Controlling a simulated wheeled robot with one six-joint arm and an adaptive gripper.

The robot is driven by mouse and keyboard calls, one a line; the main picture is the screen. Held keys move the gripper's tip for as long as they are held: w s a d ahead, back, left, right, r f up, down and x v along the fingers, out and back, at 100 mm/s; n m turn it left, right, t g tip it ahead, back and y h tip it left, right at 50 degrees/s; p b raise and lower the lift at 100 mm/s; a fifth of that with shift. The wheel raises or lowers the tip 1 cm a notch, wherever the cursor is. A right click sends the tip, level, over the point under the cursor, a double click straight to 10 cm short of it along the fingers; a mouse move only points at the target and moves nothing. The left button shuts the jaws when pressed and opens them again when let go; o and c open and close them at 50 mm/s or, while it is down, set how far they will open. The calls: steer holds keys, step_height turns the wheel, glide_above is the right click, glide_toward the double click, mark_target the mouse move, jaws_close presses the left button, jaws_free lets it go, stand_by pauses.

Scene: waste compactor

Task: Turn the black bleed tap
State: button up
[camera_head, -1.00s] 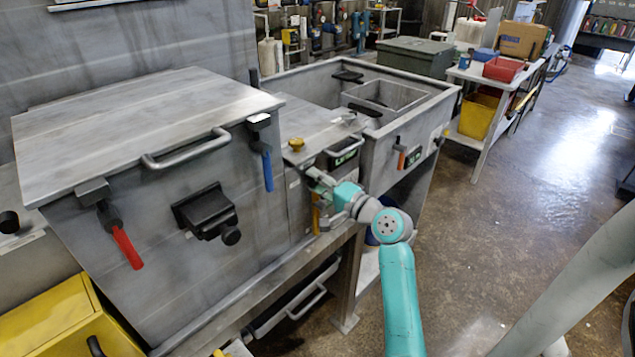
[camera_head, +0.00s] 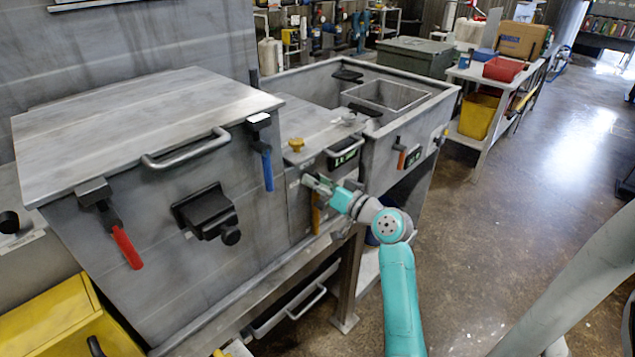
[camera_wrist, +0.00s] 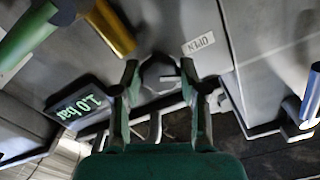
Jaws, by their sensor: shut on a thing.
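My gripper (camera_head: 312,183) is at the front of the narrow middle unit, below the green-lit display (camera_head: 343,158). In the wrist view, the two fingers of my gripper (camera_wrist: 160,78) stand on either side of a dark grey, faceted knob (camera_wrist: 160,72), which I take to be the black bleed tap. The fingers are shut on it. A pale line shows on the knob, and a white label reading OPEN (camera_wrist: 198,43) is beside it. In the head view the tap is hidden behind my gripper.
The wrist view shows the display (camera_wrist: 78,108) reading about 1.0 bar and a yellow handle (camera_wrist: 108,28) near the fingers. In the head view, an orange handle (camera_head: 316,218) hangs below my gripper. A blue handle (camera_head: 267,170) is to the left. Open floor (camera_head: 530,240) lies right.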

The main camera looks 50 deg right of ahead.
steer(key=shift+n, duration=2)
steer(key=o, duration=1.1)
steer(key=shift+o, duration=0.2)
steer(key=s, duration=1.2)
steer(key=shift+a, duration=0.4)
